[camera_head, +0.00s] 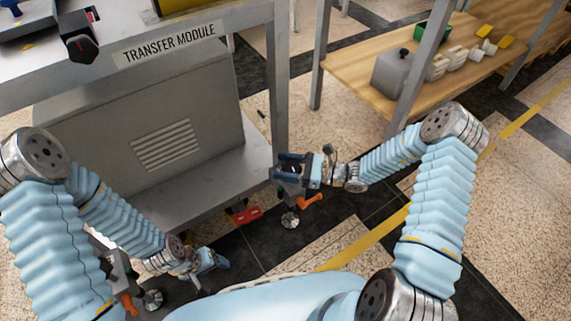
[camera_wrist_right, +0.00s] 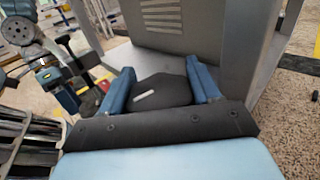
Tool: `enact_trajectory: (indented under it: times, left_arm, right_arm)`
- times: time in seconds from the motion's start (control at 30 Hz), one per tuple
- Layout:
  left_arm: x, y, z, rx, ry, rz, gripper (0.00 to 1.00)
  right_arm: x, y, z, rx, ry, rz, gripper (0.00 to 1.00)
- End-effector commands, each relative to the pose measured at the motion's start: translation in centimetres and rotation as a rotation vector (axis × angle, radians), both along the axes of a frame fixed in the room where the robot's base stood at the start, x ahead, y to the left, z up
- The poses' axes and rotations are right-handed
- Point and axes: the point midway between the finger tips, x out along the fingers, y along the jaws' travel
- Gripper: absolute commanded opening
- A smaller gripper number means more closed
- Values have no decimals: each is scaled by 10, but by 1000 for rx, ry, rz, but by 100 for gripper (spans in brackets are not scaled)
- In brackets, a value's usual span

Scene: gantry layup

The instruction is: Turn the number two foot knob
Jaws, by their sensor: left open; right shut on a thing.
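A dark rounded knob (camera_wrist_right: 160,92) with a white mark sits between the blue fingers of my right gripper (camera_wrist_right: 160,72) in the right wrist view. The right gripper is shut on it. In the head view the right gripper (camera_head: 282,166) is at the front right leg of the transfer module, above a foot pad (camera_head: 290,220), and largely hides the knob. No number on the knob is readable. My left gripper (camera_head: 212,263) is open and empty, low in front of the module; it also shows in the right wrist view (camera_wrist_right: 72,82).
The transfer module (camera_head: 80,140) stands at the left with its lower shelf. An orange handle (camera_head: 312,198) is beside the right foot, a red part (camera_head: 246,215) left of it. Another foot (camera_head: 152,299) is at lower left. A wooden bench (camera_head: 350,72) stands at the back right.

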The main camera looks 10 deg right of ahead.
Motion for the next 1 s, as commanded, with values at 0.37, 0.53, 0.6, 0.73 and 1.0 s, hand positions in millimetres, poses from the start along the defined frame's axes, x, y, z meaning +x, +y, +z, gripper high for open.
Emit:
enact_trajectory:
  times: [0.37, 0.53, 0.6, 0.73, 1.0]
  left_arm:
    - [0, 1, 9, 2, -2, 2, 63]
    - [0, 1, 9, 3, -2, 2, 63]
    - [0, 1, 9, 3, -2, 2, 63]
    - [0, 1, 9, 3, -2, 2, 63]
    - [0, 1, 9, 3, -2, 2, 63]
  right_arm:
    - [2, -1, 0, 1, 2, -131, 31]
    - [2, -1, -1, 0, 0, -140, 31]
    - [2, -1, -1, 0, 0, -140, 31]
    - [2, -1, -1, 0, 0, -140, 31]
    - [2, -1, -1, 0, 0, -139, 83]
